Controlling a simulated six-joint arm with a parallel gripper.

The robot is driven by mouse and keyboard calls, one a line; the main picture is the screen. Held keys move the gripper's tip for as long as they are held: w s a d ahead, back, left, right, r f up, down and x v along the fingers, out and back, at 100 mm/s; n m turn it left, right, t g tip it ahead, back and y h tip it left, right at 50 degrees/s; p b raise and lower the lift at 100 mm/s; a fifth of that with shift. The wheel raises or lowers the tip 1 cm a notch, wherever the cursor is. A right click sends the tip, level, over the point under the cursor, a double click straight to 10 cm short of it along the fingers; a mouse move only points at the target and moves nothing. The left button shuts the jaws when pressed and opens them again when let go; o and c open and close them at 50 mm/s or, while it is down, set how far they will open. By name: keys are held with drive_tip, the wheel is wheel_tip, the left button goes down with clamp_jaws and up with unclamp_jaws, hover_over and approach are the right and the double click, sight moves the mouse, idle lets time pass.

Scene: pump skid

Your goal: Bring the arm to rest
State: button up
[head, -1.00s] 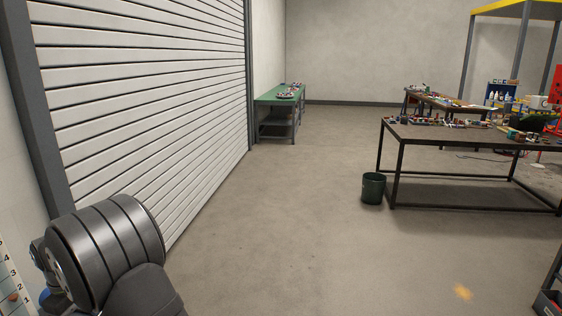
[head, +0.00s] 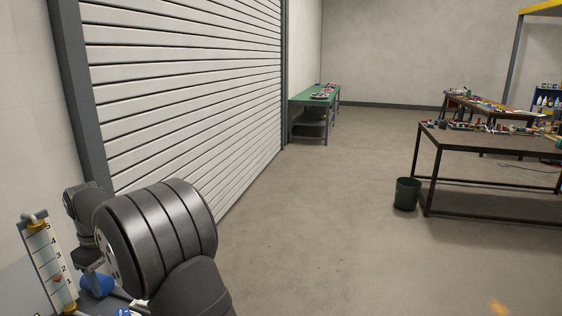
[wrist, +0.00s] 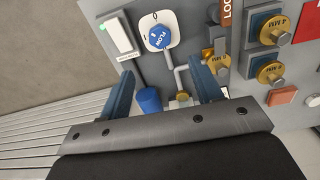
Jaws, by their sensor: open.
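My gripper (wrist: 160,74) shows in the wrist view with two blue fingers spread apart and nothing between them. Beyond it is the grey skid panel (wrist: 92,8). A blue FLOW knob (wrist: 159,37) sits on a white plate near the upper middle, beyond the fingertips. A blue cylinder (wrist: 148,101) shows between the fingers in the picture; I cannot tell its distance from them. In the head view my dark arm fills the lower left, and I cannot make out the fingers there.
Brass 4 MM fittings (wrist: 270,72) and an orange block (wrist: 283,96) are at the panel's right. A sight gauge (head: 48,262) stands beside my arm. A shutter (head: 190,90) runs along the left. A bin (head: 407,194), a brown table (head: 490,140) and a green bench (head: 313,98) stand beyond open floor.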

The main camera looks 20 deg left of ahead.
sight(121, 313)
wheel_tip(121, 313, down, 12)
drive_tip(key=shift+f, duration=0.15)
drive_tip(key=shift+n, duration=0.8)
wheel_tip(121, 313, up, 18)
drive_tip(key=w+d+m, duration=0.7)
drive_tip(key=w+d, duration=0.7)
drive_tip(key=d, duration=0.3)
drive_tip(key=shift+d, duration=0.25)
